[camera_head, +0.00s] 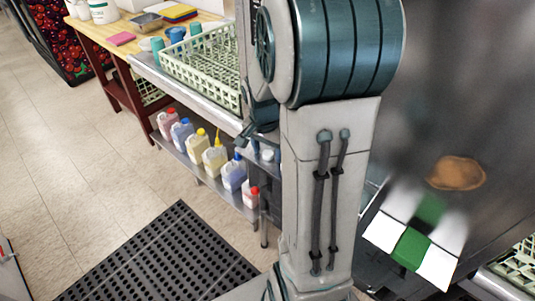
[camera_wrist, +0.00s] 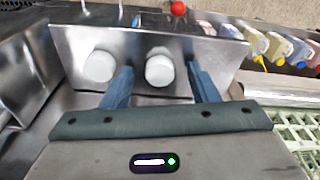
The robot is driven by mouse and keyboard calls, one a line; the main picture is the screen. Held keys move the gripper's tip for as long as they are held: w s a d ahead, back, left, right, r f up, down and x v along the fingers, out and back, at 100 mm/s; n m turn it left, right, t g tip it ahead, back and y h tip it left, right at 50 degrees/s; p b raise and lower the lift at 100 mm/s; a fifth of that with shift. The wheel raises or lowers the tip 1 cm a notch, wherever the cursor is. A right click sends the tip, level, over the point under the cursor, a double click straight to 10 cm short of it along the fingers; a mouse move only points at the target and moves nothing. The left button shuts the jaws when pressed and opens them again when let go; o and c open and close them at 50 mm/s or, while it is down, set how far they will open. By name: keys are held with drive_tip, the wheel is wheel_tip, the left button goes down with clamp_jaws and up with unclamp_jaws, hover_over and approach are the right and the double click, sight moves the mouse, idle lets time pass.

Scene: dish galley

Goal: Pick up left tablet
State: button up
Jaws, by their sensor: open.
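Two white round tablets lie side by side on a shiny metal surface in the wrist view. The left tablet (camera_wrist: 99,66) is left of my left finger, outside the gap between the fingers. The right tablet (camera_wrist: 160,70) shows between the two fingers, just beyond their tips. My gripper (camera_wrist: 162,84) is open with nothing between its blue fingers. Whether the fingertips touch the surface cannot be told. In the head view my arm fills the middle, and I cannot make out the tablets there.
A metal tray or ledge (camera_wrist: 222,48) surrounds the tablets, with a raised wall at left. Several coloured bottles (camera_head: 214,158) stand on a low shelf. A pale green dish rack (camera_head: 205,72) sits on the counter above. A black perforated mat (camera_head: 165,258) lies on the floor.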

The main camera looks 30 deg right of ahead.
drive_tip(key=c, duration=1)
drive_tip(key=shift+c, duration=0.2)
